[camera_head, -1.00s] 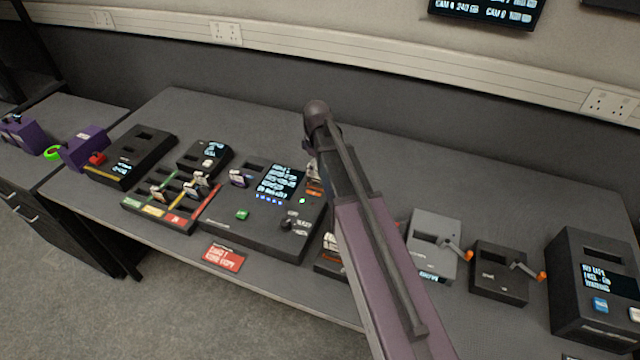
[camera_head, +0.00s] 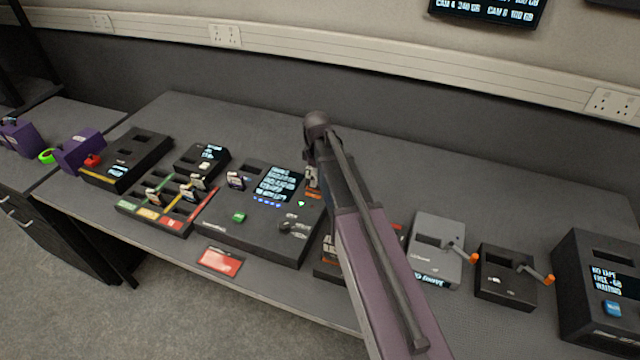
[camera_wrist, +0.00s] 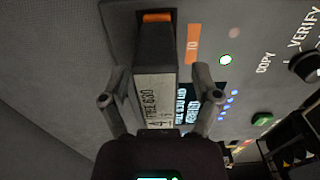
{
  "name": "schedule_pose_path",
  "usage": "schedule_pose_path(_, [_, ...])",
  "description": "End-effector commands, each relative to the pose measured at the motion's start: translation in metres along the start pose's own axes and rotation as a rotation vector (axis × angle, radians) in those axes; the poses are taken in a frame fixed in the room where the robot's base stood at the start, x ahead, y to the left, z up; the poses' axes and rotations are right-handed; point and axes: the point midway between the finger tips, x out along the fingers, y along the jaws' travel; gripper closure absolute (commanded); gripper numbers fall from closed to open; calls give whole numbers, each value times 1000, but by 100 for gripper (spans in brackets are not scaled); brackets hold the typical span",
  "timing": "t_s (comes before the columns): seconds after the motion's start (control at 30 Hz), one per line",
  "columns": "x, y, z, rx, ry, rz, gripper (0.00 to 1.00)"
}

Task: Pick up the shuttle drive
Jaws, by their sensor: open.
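The shuttle drive (camera_wrist: 154,95) is a dark block with a pale printed label, partly readable as "TTLE 630". It stands in a slot marked "TO" on the black copier console (camera_head: 252,232). My gripper (camera_wrist: 161,75) is open, with one finger on each side of the drive in the wrist view. Gaps show between the fingers and the drive, and the gripper body hides the drive's near end. In the head view my arm hides most of the gripper and that slot.
Left of the console are a sorting tray (camera_head: 160,210) holding several small drives and black slotted boxes (camera_head: 128,160). To the right are a grey lever box (camera_head: 436,250), a black lever box (camera_head: 505,278) and a tall screen unit (camera_head: 600,295). The bench behind is clear.

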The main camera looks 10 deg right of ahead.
Motion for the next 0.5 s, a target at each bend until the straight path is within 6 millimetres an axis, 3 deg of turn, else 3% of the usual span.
schedule_pose_path(0.17, [0,0,0,0,0,0,20])
schedule_pose_path(0.43, [0,0,0,-1,0,0,100])
schedule_pose_path(0.5, [0,0,0,-1,0,0,100])
